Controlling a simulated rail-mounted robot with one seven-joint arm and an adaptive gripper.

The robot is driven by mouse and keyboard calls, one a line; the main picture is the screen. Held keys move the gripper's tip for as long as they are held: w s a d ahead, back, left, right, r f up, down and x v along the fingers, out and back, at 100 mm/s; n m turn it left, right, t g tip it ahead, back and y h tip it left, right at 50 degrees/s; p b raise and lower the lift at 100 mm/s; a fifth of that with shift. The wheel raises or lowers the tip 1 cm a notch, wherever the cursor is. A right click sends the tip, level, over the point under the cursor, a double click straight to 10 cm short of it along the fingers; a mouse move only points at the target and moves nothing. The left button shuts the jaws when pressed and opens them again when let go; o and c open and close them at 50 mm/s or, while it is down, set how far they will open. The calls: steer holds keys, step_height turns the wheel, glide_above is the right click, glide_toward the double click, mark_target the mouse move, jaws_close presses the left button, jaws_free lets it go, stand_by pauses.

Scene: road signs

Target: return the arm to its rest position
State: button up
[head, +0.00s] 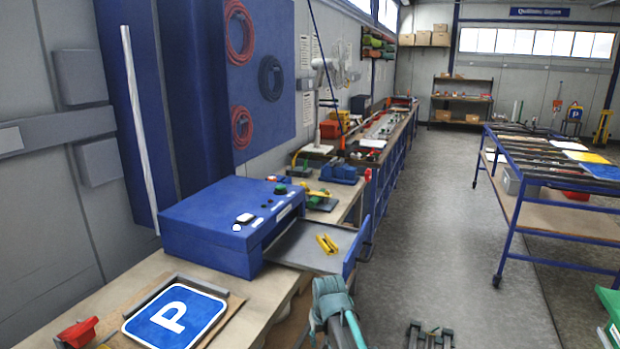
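My gripper (430,337) shows at the bottom edge of the head view, right of centre. Its two dark fingers stand apart, with nothing clearly held between them. It is over the grey floor, clear of the bench. A teal and grey part of my arm shows to its left, beside the bench's front edge; the rest of the arm is out of view. A blue parking sign (175,317) with a white P lies flat on a board on the bench at the lower left, apart from my gripper.
A blue machine (225,220) on the left bench has its tray (300,248) pulled out toward the aisle, with a yellow item (327,244) on it. A blue wheeled rack (508,222) stands at right. A green box (609,305) is at lower right. The aisle (440,230) between is clear.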

steer(key=s+d+f+m+g+h, duration=0.15)
steer(key=s+d+f, duration=0.25)
steer(key=s+f, duration=0.7)
steer(key=s+d+f+g+y, duration=0.1)
steer(key=s+d+f+g, duration=0.3)
steer(key=s+f, duration=0.75)
steer(key=s+d+f+g, duration=0.1)
steer(key=s+f, duration=0.3)
steer(key=s, duration=0.4)
steer(key=s+d+f+m+g, duration=0.1)
steer(key=s+d+f, duration=0.2)
steer(key=s+f, duration=0.2)
steer(key=s+d+f+g, duration=0.1)
steer(key=s+f, duration=0.3)
steer(key=s, duration=0.6)
steer(key=shift+s+d+f, duration=0.3)
steer(key=shift+d+f, duration=0.1)
steer(key=shift+d, duration=0.05)
steer(key=shift+g, duration=0.25)
